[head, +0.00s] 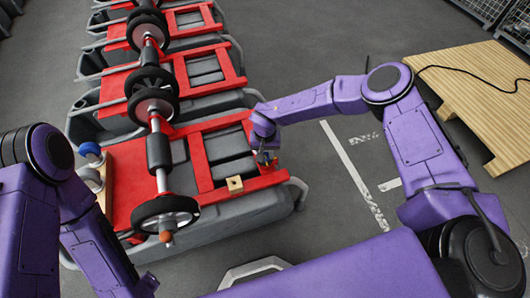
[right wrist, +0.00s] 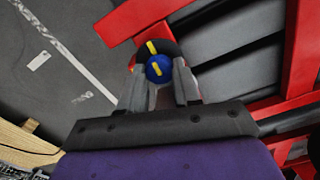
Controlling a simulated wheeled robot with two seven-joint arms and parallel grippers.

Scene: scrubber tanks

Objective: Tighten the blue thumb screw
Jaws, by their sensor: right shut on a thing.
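The blue thumb screw (right wrist: 160,64) sits between the fingers of my right gripper (right wrist: 160,80) in the right wrist view. It carries a short yellow mark. A second yellow mark (right wrist: 152,47) lies on the dark round part (right wrist: 170,48) just beyond the screw, and the two marks do not look lined up. The fingers are shut on the screw. In the head view my right gripper (head: 266,158) is at the right side of the nearest red frame, and the screw is too hidden to make out there. My left arm shows at the left, but its gripper does not.
More such units stand behind. A wooden pallet (head: 470,85) with a black cable lies at the right. Floor between is clear.

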